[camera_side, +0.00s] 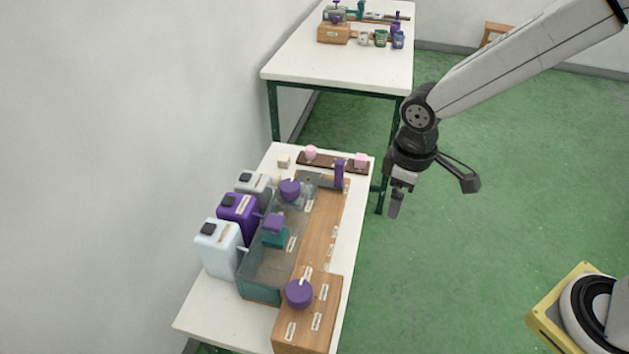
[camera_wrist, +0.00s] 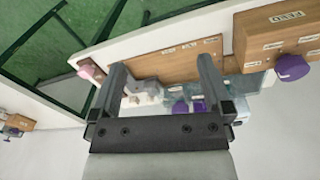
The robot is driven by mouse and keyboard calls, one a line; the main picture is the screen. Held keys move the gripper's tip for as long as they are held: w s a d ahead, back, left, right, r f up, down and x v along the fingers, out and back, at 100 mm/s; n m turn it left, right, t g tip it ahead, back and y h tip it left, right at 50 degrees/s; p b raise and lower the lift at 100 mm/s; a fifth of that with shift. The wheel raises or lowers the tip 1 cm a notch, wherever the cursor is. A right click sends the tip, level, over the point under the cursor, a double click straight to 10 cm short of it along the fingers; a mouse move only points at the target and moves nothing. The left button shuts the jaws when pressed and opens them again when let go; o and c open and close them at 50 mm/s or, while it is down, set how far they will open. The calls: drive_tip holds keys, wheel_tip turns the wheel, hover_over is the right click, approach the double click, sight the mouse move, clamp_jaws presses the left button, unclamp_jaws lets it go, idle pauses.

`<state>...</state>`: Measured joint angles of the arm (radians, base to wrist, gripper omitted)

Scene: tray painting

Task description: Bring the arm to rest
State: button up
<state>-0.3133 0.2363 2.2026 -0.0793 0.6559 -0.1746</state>
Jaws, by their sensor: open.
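My gripper (camera_side: 396,199) hangs in the air to the right of the near white table (camera_side: 214,323), over the green floor. In the wrist view my gripper (camera_wrist: 160,82) shows two fingers spread apart with nothing held between them. My arm reaches in from the upper right in the side view.
White (camera_side: 218,250), purple (camera_side: 238,215) and grey (camera_side: 253,185) jugs stand left of the tray. A purple post (camera_side: 339,174) rises near a dark strip (camera_side: 325,160) with pink pieces. A far table (camera_side: 330,65) holds small jars.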

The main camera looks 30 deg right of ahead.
drive_tip(key=s+d+m+t, duration=0.1)
drive_tip(key=s+d+m, duration=0.5)
drive_tip(key=d, duration=0.4)
drive_tip(key=shift+f+t, duration=0.4)
